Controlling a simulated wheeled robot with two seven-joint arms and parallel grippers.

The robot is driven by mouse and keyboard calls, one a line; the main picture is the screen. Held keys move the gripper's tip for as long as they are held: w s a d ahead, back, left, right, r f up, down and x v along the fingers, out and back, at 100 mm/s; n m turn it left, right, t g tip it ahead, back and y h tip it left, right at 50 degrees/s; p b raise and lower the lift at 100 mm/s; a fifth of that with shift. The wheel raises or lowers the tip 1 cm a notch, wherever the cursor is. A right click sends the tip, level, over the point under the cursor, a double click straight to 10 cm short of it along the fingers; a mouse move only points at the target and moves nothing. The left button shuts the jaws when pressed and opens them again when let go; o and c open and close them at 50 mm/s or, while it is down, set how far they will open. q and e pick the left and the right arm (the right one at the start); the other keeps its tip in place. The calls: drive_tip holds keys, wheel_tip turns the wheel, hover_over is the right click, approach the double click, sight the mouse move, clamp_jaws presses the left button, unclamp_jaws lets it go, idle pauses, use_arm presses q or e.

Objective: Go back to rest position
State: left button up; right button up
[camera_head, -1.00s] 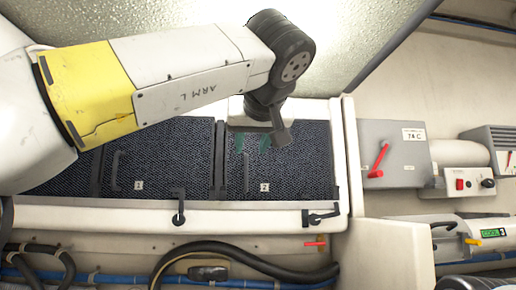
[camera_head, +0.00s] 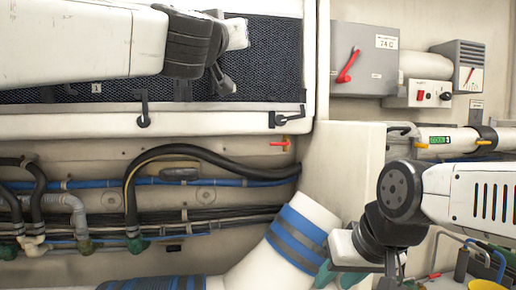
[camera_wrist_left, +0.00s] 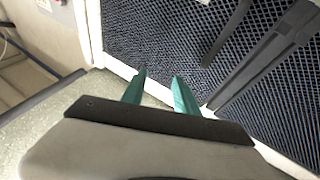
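My left arm crosses the top left of the head view, with its wrist in front of the dark mesh panel (camera_head: 270,60). The left gripper's fingers are not clear there. In the left wrist view my left gripper (camera_wrist_left: 158,90) shows two green fingers standing apart with nothing between them, near the pale edge beside the mesh. My right gripper (camera_head: 326,272) is at the lower middle right of the head view, by the blue-banded white pipe (camera_head: 297,238). A teal fingertip shows, but the gap between its fingers is not clear.
A grey box with a red lever (camera_head: 362,60) and a small control box (camera_head: 418,94) are on the wall at right. A white cylinder with a green display (camera_head: 445,140) lies below them. Black and blue hoses (camera_head: 220,170) run along the lower wall.

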use_arm(q)
wheel_tip(320, 180, down, 26)
drive_tip(key=s+m+g+h, duration=0.3)
drive_tip(key=g, duration=0.6)
drive_tip(key=s+a+f+n+g+y, duration=0.1)
drive_tip(key=s+a+f+g+y, duration=0.1)
drive_tip(key=f, duration=0.8)
drive_tip(key=s+a+f+n+g+y, duration=0.2)
drive_tip(key=s+a+f+g, duration=0.2)
drive_tip(key=s+f, duration=0.5)
drive_tip(key=shift+a+f+n+g, duration=0.3)
drive_tip(key=shift+a+f, duration=0.25)
drive_tip(key=shift+a, duration=0.7)
